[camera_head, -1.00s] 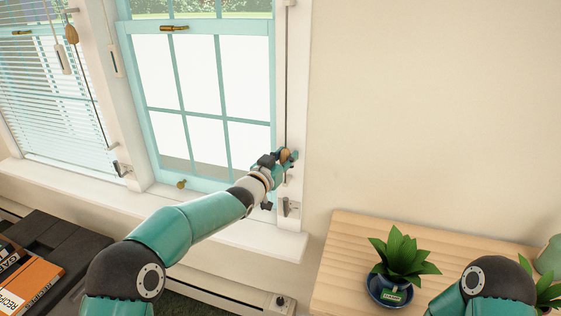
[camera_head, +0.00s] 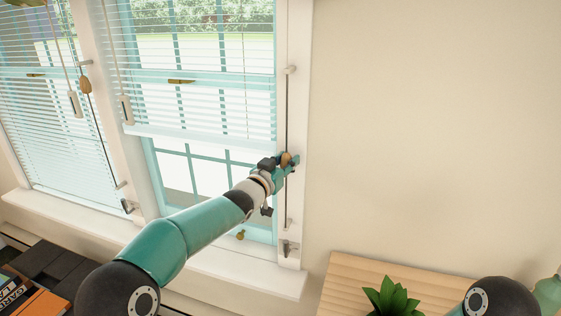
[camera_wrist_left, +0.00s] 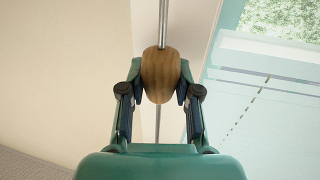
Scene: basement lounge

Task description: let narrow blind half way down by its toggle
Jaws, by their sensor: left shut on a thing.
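The narrow blind (camera_head: 200,100) hangs over the upper part of the right-hand window, its bottom edge across the middle of the frame. Below it the panes are bare. Its wooden toggle (camera_head: 286,160) is on a thin vertical rod (camera_head: 289,110) on the right side of the window frame. My left gripper (camera_head: 284,163) is shut on the toggle. In the left wrist view the oval wooden toggle (camera_wrist_left: 160,76) sits between the two fingers (camera_wrist_left: 160,92), with the rod running above and below it. My right gripper is not in view; only part of that arm shows at the lower right.
A wider blind (camera_head: 40,110) covers the left window, with its own toggle (camera_head: 85,86) on a rod. A white sill (camera_head: 220,268) runs below. A wooden cabinet (camera_head: 345,280) with a potted plant (camera_head: 390,298) stands at the lower right. The wall to the right is clear.

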